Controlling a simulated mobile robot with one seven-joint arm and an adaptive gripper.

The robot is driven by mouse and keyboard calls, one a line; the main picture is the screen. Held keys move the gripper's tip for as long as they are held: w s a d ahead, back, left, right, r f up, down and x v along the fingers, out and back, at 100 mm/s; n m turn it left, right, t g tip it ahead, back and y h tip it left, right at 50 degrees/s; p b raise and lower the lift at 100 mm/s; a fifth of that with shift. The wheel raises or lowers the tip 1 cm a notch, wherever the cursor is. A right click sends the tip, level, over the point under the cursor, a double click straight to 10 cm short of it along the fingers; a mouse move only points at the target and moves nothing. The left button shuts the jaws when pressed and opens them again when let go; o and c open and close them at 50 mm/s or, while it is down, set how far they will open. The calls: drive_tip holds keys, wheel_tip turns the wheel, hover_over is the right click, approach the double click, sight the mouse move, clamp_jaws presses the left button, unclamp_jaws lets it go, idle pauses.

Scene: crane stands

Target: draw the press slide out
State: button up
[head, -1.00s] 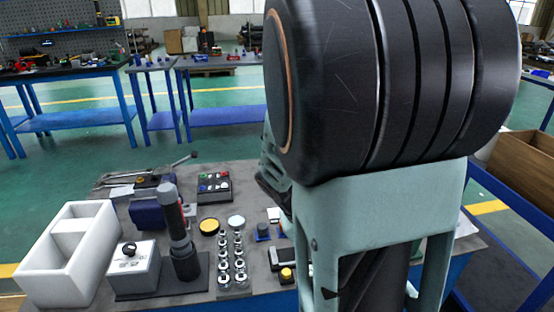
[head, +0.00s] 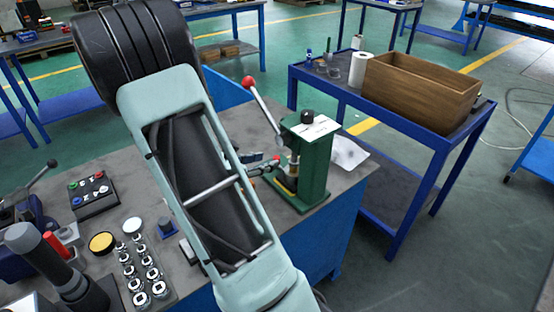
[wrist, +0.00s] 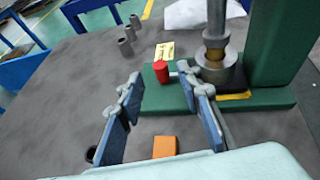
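The green press (head: 307,165) stands at the right end of the grey bench, its lever (head: 262,105) raised with a red ball on top. In the wrist view, the press slide's red knob (wrist: 161,72) sticks out to the left of the press base (wrist: 265,98), on a short metal rod leading towards the round metal ram (wrist: 214,60). My gripper (wrist: 163,86) is open, its two blue-padded fingers apart. The red knob shows just beyond the gap between the fingertips, with nothing gripped. In the head view my arm hides most of the gripper.
An orange block (wrist: 165,147) shows on the bench below the fingers. Several grey cylinders (wrist: 125,46) stand beyond the left finger. A yellow label (wrist: 165,50) lies behind the knob. A blue side table (head: 400,125) carries a wooden box (head: 420,90).

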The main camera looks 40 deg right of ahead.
sight(275, 158)
drive_tip(key=b+x, duration=0.1)
drive_tip(key=x, duration=0.5)
drive_tip(key=shift+d+f, duration=0.15)
drive_tip(key=shift+d, duration=0.05)
drive_tip(key=shift+c, duration=0.2)
clamp_jaws()
